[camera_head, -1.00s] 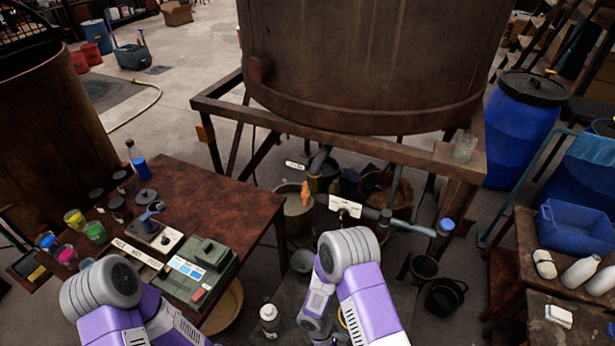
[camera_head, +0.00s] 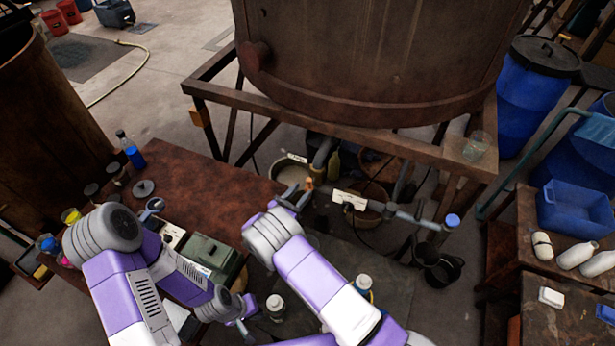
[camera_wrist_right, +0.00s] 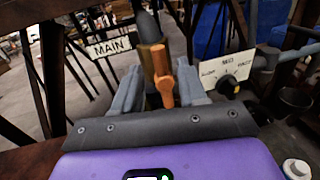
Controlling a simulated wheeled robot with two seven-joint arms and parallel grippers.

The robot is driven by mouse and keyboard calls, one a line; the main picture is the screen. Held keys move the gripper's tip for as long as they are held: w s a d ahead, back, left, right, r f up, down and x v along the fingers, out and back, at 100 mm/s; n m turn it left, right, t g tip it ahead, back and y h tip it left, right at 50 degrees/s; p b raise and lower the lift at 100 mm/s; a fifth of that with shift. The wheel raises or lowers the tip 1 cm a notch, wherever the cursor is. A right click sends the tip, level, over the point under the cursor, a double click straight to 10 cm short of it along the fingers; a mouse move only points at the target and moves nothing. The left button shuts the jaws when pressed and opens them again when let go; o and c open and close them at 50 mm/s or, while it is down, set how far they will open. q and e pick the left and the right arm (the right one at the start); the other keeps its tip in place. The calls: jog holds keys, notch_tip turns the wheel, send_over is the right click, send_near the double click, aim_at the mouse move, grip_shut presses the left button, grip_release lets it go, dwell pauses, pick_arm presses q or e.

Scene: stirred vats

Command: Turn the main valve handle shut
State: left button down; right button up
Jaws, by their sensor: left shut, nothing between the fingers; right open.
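The orange main valve handle (camera_head: 308,184) sits on the pipe under the big vat, and its upper part shows in the head view. In the right wrist view the handle (camera_wrist_right: 162,77) stands roughly upright on a brass-coloured body, beside a white "MAIN" label (camera_wrist_right: 110,46). My right gripper (camera_head: 292,197) is open at the handle. In the right wrist view, its two fingers (camera_wrist_right: 159,88) appear on either side of the handle; I cannot tell whether they touch it. My left gripper (camera_head: 246,328) is shut and empty, low in front of the brown table.
A second valve label, "MID" (camera_wrist_right: 228,68), with a dark knob (camera_wrist_right: 229,86), is right of the handle. The vat's steel frame (camera_head: 330,130) spans above the pipes. The brown table (camera_head: 210,180) is at left. White bottles (camera_head: 275,305) stand low near my arms.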

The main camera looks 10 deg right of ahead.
aim_at(307, 185)
jog(key=x, duration=0.4)
jog(key=shift+w+d+f, duration=0.15)
jog(key=shift+f, duration=0.05)
jog(key=shift+w+d+p, duration=0.3)
jog(key=shift+d, duration=0.05)
grip_shut()
